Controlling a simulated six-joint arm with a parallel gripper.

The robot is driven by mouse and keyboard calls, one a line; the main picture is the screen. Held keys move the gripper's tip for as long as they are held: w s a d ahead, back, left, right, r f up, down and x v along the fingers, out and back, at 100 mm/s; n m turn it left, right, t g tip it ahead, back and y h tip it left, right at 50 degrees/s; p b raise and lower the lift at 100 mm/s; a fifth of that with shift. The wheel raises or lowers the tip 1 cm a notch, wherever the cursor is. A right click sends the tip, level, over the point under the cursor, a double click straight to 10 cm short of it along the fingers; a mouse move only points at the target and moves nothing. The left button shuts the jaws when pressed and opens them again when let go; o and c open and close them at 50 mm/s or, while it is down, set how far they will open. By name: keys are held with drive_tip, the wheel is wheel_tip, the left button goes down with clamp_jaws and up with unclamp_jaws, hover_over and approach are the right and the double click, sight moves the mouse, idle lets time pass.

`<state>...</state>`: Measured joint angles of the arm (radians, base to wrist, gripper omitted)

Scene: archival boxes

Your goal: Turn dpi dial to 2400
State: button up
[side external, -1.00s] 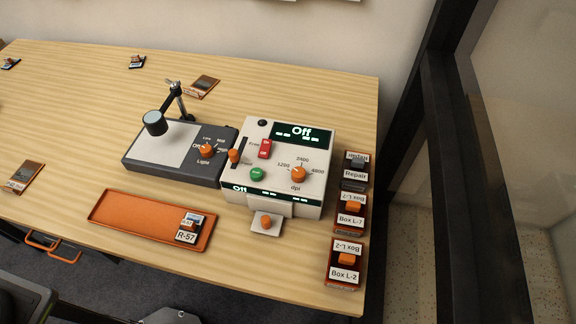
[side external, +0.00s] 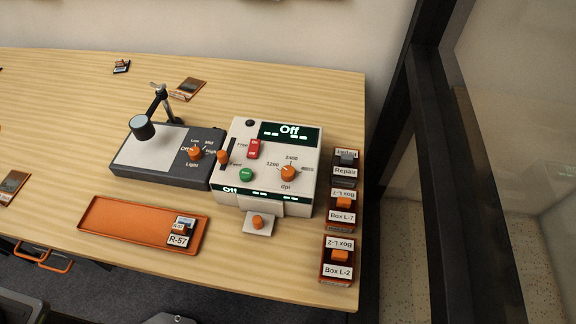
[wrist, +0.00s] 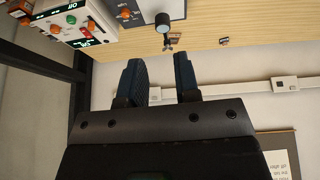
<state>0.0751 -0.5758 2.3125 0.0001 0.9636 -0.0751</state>
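The dpi dial (side external: 288,173) is an orange knob on the right part of the sloped face of a white scanner unit (side external: 302,152). Labels 1200 and 2400 show around it, with a smaller, unclear label at its right; I cannot tell which its pointer faces. The scanner also shows, upside down, at the upper left of the wrist view (wrist: 98,14). My gripper (wrist: 159,66) shows only in the wrist view, where its two dark fingers stand apart with nothing between them, away from the scanner.
Left of the scanner is a grey light stand (side external: 152,163) with a lamp and Light dial (side external: 194,153). The panel also has a red switch (side external: 253,149) and green button (side external: 246,174). An orange tray (side external: 120,222) lies in front; small labelled boxes (side external: 340,258) line the right edge.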

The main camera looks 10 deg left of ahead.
drive_tip(key=o, duration=0.4)
drive_tip(key=shift+g, duration=0.8)
drive_tip(key=w+d+r, duration=0.1)
drive_tip(key=w+d, duration=0.1)
drive_tip(key=w, duration=0.1)
drive_tip(key=w+d+r, duration=0.1)
drive_tip(key=w+d, duration=0.1)
drive_tip(key=w+d+r, duration=0.1)
drive_tip(key=w+d, duration=0.1)
drive_tip(key=w, duration=0.1)
drive_tip(key=shift+w+d+r, duration=0.25)
drive_tip(key=shift+w+d, duration=0.05)
drive_tip(key=shift+o, duration=0.2)
drive_tip(key=g, duration=0.3)
hover_over(288, 171)
wheel_tip(288, 171, down, 14)
wheel_tip(288, 171, down, 13)
drive_tip(key=shift+f, duration=0.15)
drive_tip(key=shift+c, duration=0.3)
drive_tip(key=c, duration=0.9)
